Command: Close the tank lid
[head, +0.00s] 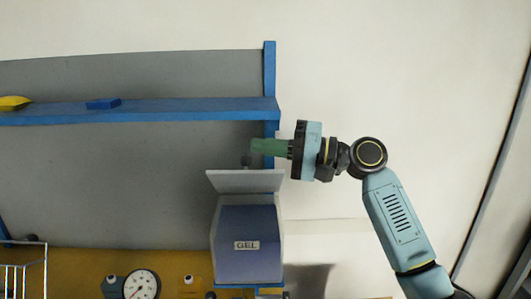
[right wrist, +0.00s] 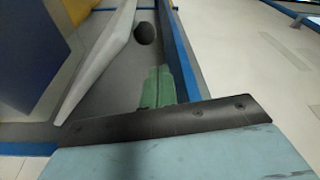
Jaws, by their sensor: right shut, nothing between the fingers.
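The tank (head: 262,262), a blue-grey box labelled GEL, stands at lower middle in the head view. Its pale grey lid (head: 245,182) stands raised at the back of the tank's top, open. A dark round knob (head: 246,161) shows just above the lid's upper edge. My right gripper (head: 254,147) has green fingers, shut and empty, pointing left above the lid's right part, close to the knob. In the right wrist view the shut fingers (right wrist: 158,85) are beside the lid (right wrist: 98,62) and its knob (right wrist: 145,33), with a gap between. My left gripper is out of view.
A blue shelf (head: 190,110) on the grey back panel (head: 130,170) holds a blue block (head: 103,103) and a yellow thing (head: 14,103). A blue post (head: 269,70) stands near my gripper. A gauge (head: 141,285) and wire basket (head: 22,272) are at lower left.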

